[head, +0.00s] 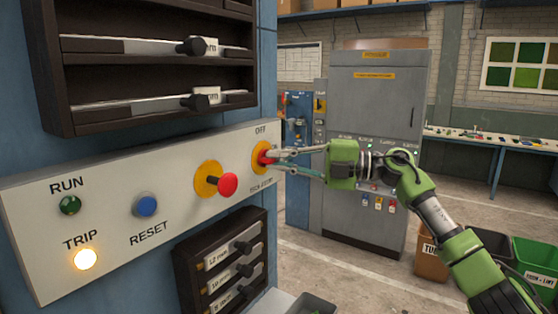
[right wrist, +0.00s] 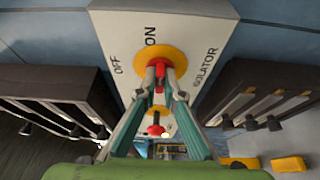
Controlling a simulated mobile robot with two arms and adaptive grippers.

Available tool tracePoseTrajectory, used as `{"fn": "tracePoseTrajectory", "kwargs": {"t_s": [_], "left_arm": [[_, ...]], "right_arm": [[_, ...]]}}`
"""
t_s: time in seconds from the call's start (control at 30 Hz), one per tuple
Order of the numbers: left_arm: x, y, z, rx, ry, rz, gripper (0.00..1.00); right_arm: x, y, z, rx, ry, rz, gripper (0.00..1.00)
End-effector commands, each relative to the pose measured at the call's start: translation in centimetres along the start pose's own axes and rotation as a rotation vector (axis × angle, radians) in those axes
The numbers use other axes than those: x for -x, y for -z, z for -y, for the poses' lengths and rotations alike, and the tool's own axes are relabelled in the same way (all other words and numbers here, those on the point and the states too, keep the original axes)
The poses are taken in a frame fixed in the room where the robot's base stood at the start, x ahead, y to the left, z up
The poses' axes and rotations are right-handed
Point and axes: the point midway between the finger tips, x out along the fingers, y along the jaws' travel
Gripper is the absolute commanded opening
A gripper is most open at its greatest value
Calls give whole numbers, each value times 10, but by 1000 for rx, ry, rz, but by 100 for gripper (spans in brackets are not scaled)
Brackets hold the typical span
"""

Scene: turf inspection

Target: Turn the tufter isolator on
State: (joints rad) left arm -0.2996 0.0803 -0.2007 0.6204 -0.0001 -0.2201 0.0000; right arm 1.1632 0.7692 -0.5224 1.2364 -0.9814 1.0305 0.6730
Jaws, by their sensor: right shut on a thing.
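The tufter isolator is a rotary switch on the pale panel, with a yellow disc (head: 256,154) and a red handle (head: 265,156). OFF is printed above it in the head view, ON to its right. My right gripper (head: 272,158) reaches in from the right, its fingertips shut on the red handle. In the right wrist view the gripper (right wrist: 160,76) has its two fingers either side of the red handle (right wrist: 159,84), in front of the yellow disc (right wrist: 175,60). There the handle lies roughly in line with ON; the fingers partly hide it. My left gripper is out of view.
Left on the pale panel (head: 120,165) are a red mushroom button (head: 228,185), a blue RESET button (head: 146,205), a dark green RUN lamp (head: 69,205) and a lit TRIP lamp (head: 85,259). Dark racks (head: 160,65) sit above and below (head: 190,270). A grey cabinet (head: 372,105) stands behind.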

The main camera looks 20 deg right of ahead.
Motion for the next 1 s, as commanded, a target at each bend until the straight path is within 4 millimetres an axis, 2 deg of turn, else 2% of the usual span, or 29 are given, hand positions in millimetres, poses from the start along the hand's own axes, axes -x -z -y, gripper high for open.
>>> {"fn": "tracePoseTrajectory", "kwargs": {"t_s": [0.1,0.13,0.17,0.57,0.77,1.0], "left_arm": [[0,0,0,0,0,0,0],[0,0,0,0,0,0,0],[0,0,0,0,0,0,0],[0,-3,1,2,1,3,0],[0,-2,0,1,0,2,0],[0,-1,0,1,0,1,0]], "right_arm": [[1,-1,-2,-2,-3,4,0],[1,-1,-2,-1,-3,4,16],[1,-1,-2,-1,-3,4,24],[3,-1,0,0,0,2,25],[32,-2,0,0,1,6,25],[84,-2,1,-2,0,6,25]]}}
